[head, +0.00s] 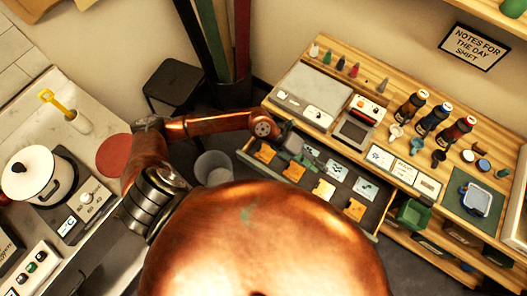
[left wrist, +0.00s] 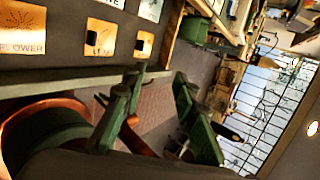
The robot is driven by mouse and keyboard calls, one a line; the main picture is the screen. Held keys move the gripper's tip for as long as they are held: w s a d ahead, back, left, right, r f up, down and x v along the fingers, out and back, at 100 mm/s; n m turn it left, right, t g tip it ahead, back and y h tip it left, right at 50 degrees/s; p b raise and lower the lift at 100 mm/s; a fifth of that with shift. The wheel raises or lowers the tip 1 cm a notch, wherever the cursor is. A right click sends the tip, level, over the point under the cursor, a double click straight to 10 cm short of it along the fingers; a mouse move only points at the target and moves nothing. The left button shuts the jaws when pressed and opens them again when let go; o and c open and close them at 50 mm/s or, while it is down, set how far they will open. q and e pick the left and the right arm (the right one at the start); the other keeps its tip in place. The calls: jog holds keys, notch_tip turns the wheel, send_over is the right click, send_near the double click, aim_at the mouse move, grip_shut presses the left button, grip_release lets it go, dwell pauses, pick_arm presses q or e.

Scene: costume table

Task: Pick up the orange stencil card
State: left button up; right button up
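Several orange stencil cards lie in an open drawer (head: 366,228). In the head view they form a row along its near side: one at the left end (head: 264,154), one beside it (head: 294,172), a paler one (head: 324,190) and one toward the right (head: 354,209). The left wrist view shows an orange card marked FLOWER (left wrist: 22,30), a second (left wrist: 100,38) and a third (left wrist: 144,44). My left gripper (head: 296,147) is over the drawer's left end. In the left wrist view its green fingers (left wrist: 158,88) are apart, with nothing between them. My right gripper is out of view.
Pale cards (head: 365,188) with teal marks lie in the drawer's far row. The wooden table above holds three bottles (head: 434,120), a grey device (head: 360,122) and a green mat (head: 478,228). A green bin (head: 412,214) sits beside the drawer's right end. A grey bucket (head: 212,168) stands left of the drawer.

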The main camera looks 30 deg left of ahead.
pick_arm(q)
jog(key=a+f+m+g+y, duration=0.1)
jog(key=a+f+y, duration=0.3)
jog(key=a+f, duration=0.3)
jog(key=y, duration=0.7)
send_over(259, 148)
notch_tip(259, 148, down, 5)
jog(key=shift+s+d+f, duration=0.1)
jog(key=f, duration=0.6)
jog(key=shift+a, duration=0.2)
jog(key=shift+c, duration=0.7)
grip_shut()
